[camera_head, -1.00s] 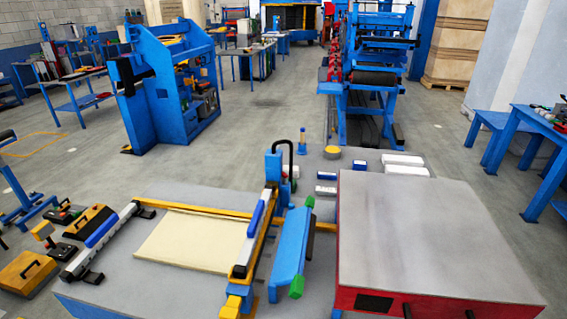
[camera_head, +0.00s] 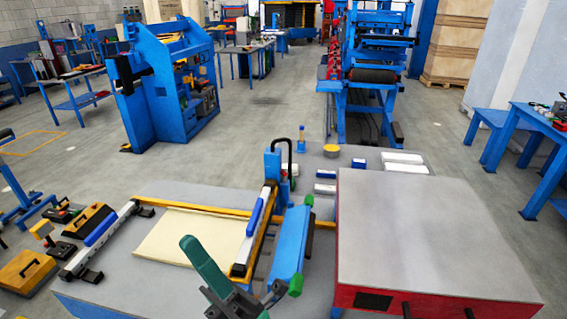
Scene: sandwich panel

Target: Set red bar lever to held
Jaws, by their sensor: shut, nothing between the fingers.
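I cannot make out a lever that is clearly a red bar. A blue bar with green ends (camera_head: 291,243) lies along the right side of the yellow-edged frame on the bench. A black curved handle (camera_head: 289,148) rises from a blue post (camera_head: 272,178) behind it. A red-sided box (camera_head: 420,297) with a grey top stands to the right, with dark rods at its front edge. My gripper (camera_head: 192,248), dark green, shows at the bottom centre, over the bench's near side and left of the blue bar. It is shut and empty, and appears apart from the bar.
A cream sheet (camera_head: 183,238) lies on the grey bench, with a white and blue rail (camera_head: 100,238) at its left. Yellow cases (camera_head: 27,270) sit farther left. Small blue and white blocks and a yellow round piece (camera_head: 331,151) are behind the box.

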